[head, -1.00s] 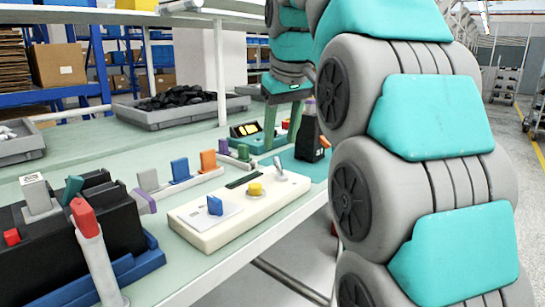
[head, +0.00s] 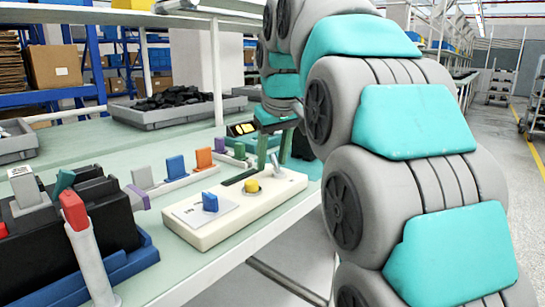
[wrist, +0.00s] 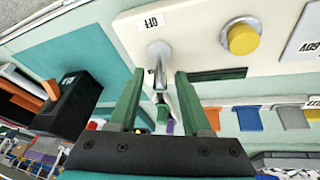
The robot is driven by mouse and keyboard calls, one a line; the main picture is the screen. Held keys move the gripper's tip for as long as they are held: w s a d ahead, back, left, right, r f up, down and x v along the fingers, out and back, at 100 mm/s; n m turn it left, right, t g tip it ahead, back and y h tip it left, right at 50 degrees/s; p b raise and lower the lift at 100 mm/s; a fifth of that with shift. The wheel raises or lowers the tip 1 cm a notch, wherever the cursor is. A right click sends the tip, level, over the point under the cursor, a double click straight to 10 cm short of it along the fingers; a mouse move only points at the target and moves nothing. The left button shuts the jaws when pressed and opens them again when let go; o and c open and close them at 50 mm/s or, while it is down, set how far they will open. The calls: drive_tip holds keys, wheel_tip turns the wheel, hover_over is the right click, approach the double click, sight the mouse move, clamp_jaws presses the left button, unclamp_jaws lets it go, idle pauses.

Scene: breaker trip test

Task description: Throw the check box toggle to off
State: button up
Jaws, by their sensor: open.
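The check box (head: 215,228) is a long cream box on the bench, with a blue knob (head: 210,202), a yellow button (head: 252,185) and a metal toggle at its far end. In the wrist view the toggle (wrist: 157,62) rises from a round base beside an OFF label (wrist: 153,22), which appears upside down. My gripper (wrist: 160,75) is open. Its two green fingers stand either side of the toggle lever in that view, with a gap on each side. I cannot tell how deep the lever sits between them.
Coloured blocks, orange (head: 204,158) and blue (head: 175,167), stand behind the check box. A black rack (head: 110,215) with a red-topped post (head: 85,240) is at front left. A teal mat and a black holder (wrist: 72,100) lie beside the toggle end.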

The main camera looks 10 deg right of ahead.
clamp_jaws()
idle(0.4)
